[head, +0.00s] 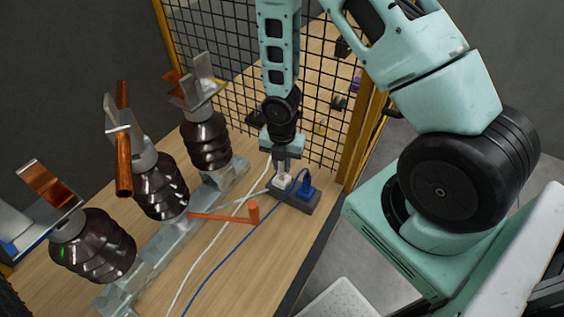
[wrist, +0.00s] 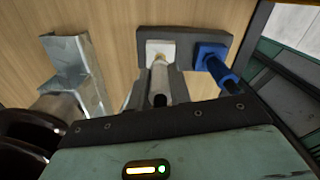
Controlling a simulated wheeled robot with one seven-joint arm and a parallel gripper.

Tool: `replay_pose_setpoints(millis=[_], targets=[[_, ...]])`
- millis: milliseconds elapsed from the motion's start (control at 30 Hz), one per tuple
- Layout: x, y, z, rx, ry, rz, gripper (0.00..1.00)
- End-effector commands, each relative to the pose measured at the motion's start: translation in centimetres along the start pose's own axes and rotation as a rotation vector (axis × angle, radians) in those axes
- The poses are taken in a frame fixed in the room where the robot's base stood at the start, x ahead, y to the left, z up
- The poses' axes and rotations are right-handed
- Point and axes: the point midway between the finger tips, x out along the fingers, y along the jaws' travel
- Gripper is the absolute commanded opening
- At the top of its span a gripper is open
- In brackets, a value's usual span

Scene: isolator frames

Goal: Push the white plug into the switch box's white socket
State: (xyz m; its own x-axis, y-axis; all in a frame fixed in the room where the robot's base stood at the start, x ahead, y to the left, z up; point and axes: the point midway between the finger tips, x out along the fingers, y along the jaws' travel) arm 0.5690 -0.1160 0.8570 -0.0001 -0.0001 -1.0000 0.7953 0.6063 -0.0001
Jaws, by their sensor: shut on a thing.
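My gripper (head: 281,172) points down over the switch box (head: 309,208), a dark grey block on the wooden table. It is shut on the white plug (wrist: 159,74), which shows between the two fingers in the wrist view. The white socket (wrist: 153,47) is a pale square on the switch box (wrist: 183,35), right at the plug's far end. The plug lines up with the socket, but I cannot tell how deep it sits, since the fingers and plug cover the contact. In the head view, a white block (head: 284,182) shows just below the fingertips.
A blue plug (head: 306,188) with a blue cable (head: 240,240) sits right of the white socket. Several dark insulators (head: 207,142) on a metal rail (head: 150,262) stand left. A mesh fence (head: 225,60) rises behind.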

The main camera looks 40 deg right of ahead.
Motion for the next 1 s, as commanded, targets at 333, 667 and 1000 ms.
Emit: replay_pose_setpoints(millis=[333,667,1000], targets=[[0.0,0.0,0.0,-0.001,0.0,0.0,0.0],[0.2,0.0,0.0,0.0,0.0,0.0,0.0],[1.1,0.0,0.0,0.001,0.0,0.001,0.0]])
